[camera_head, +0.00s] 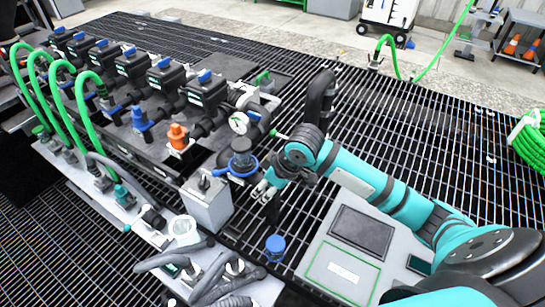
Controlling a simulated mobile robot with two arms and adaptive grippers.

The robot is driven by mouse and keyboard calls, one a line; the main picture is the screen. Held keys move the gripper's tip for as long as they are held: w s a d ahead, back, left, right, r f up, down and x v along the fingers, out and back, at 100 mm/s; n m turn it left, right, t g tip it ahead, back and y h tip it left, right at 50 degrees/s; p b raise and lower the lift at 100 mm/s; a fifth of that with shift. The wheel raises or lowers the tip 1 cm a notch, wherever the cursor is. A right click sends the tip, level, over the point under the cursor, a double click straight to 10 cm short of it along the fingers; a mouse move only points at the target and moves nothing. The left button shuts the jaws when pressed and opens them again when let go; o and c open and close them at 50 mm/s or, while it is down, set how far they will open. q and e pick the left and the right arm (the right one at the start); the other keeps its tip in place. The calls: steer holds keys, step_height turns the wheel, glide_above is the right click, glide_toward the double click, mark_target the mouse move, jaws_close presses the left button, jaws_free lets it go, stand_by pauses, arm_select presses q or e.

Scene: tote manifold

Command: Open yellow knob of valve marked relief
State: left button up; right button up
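A row of dark valve bodies with blue tops (164,75) runs along the manifold at upper left. An orange knob (178,136) sits on the near side of one of them; I see no clearly yellow knob. No marking reading relief is legible. A blue-ringed valve with a dark blue cap (241,160) stands at the manifold's near right end. My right gripper (264,194), on a teal arm from the lower right, is just right of this valve. I cannot tell whether it touches the valve or how far its fingers are spread. My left gripper is not in view.
Green hoses (88,100) arch over the left side. A grey box (207,203) stands left of my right gripper, and a blue cap (275,246) is below it. A grey panel case (342,258) lies at lower middle. Black grating (440,135) is open at right.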

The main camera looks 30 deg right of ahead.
steer(key=w+d+r, duration=0.1)
steer(key=d+r, duration=0.4)
steer(key=r, duration=0.3)
steer(key=w+d+r, duration=0.1)
steer(key=d+r, duration=0.4)
steer(key=r, duration=0.3)
steer(key=shift+m+h, duration=0.3)
steer(key=x, duration=1.7)
steer(key=shift+a, duration=0.2)
jaws_close()
